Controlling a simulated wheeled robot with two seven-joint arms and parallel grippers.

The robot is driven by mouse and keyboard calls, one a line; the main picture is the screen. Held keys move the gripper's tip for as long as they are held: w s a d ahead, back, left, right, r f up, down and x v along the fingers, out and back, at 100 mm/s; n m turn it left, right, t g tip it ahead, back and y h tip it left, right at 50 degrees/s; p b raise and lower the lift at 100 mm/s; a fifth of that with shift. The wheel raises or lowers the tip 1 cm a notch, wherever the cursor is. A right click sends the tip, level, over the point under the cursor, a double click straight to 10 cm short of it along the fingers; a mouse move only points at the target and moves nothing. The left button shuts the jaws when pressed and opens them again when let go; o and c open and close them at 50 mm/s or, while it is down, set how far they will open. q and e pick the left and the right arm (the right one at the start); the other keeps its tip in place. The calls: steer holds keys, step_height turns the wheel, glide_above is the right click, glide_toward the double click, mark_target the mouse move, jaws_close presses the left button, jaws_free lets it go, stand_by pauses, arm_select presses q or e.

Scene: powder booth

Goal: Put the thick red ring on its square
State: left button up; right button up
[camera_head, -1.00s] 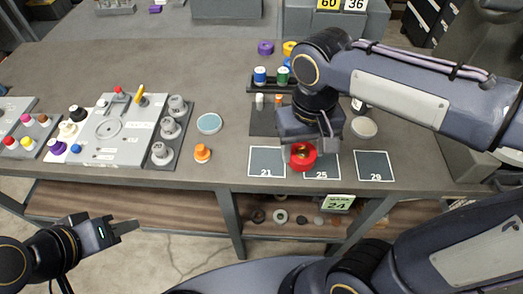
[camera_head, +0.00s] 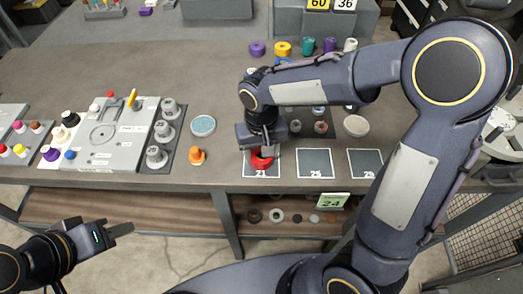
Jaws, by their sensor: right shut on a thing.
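The thick red ring (camera_head: 262,161) is at the square marked 21 (camera_head: 272,173), covering much of its upper middle. My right gripper (camera_head: 259,150) is shut on the ring from above and hides its far side. I cannot tell whether the ring touches the square or hangs just over it. The squares marked 25 (camera_head: 315,161) and 29 (camera_head: 366,161) lie to the right and are bare. My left gripper (camera_head: 121,230) is low at the left, off the table's front edge and away from the ring. Its jaw gap cannot be made out.
An orange knobbed piece (camera_head: 197,156) and a teal-topped disc (camera_head: 203,125) stand left of square 21. A grey fixture panel (camera_head: 100,150) is further left. A pale round disc (camera_head: 356,126) stands behind the squares. A green-white sign (camera_head: 333,200) reading 24 hangs below the front edge.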

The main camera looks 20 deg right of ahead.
steer(key=shift+f, duration=0.1)
steer(key=o, duration=1.1)
step_height(320, 180, up, 12)
steer(key=s+d+f+t+y, duration=0.1)
steer(key=s+d+t, duration=0.1)
steer(key=s, duration=0.3)
steer(key=s+d+f+m+t+y, duration=0.1)
steer(key=s+d, duration=0.3)
steer(key=s, duration=0.1)
steer(key=s+d+f+t+y, duration=0.1)
steer(key=s+d+t, duration=0.1)
steer(key=s, duration=0.4)
steer(key=shift+s+d+t+y, duration=0.1)
steer(key=shift+d+t+y, duration=0.25)
steer(key=shift+d, duration=0.25)
